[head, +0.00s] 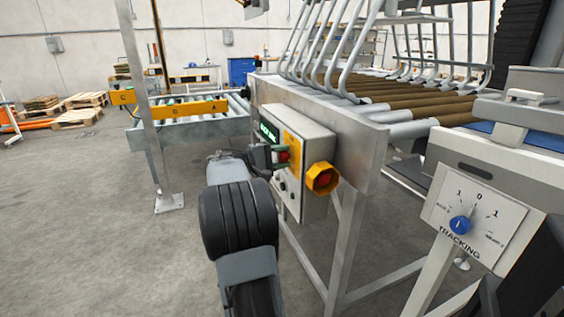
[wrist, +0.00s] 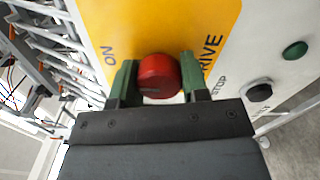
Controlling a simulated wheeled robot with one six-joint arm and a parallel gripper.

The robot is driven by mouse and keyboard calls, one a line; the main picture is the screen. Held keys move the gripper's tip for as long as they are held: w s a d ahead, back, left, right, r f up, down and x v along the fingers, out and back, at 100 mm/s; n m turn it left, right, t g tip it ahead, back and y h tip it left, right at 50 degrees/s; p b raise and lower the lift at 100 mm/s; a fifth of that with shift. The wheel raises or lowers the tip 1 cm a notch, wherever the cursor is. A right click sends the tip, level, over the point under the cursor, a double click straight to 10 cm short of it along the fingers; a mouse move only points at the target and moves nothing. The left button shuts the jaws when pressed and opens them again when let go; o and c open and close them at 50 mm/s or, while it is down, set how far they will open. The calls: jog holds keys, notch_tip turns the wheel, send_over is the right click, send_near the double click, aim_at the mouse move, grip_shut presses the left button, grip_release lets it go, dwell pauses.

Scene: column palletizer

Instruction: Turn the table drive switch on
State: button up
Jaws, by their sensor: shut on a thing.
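The table drive switch is a red round knob (wrist: 158,73) on a yellow plate (wrist: 150,22) of a grey control box (head: 314,150). The plate carries the words ON and DRIVE, partly covered by my gripper. My gripper (wrist: 157,80) is shut on the red knob, with one green fingertip on each side of it. In the head view my gripper (head: 281,157) reaches the box from the left, and the knob shows only as a small red patch. Which way the knob points cannot be told.
A red emergency stop with a yellow surround (head: 322,179) juts out right of the knob. A black button (wrist: 259,92) and a green button (wrist: 295,49) sit beside the plate. A roller conveyor (head: 400,120) lies behind. A tracking dial (head: 460,225) is at right.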

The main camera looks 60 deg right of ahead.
dwell(0.4)
jog(key=o, duration=0.9)
jog(key=shift+w+a, duration=0.1)
jog(key=p+v, duration=0.3)
jog(key=v, duration=1)
jog(key=shift+w+a, duration=0.2)
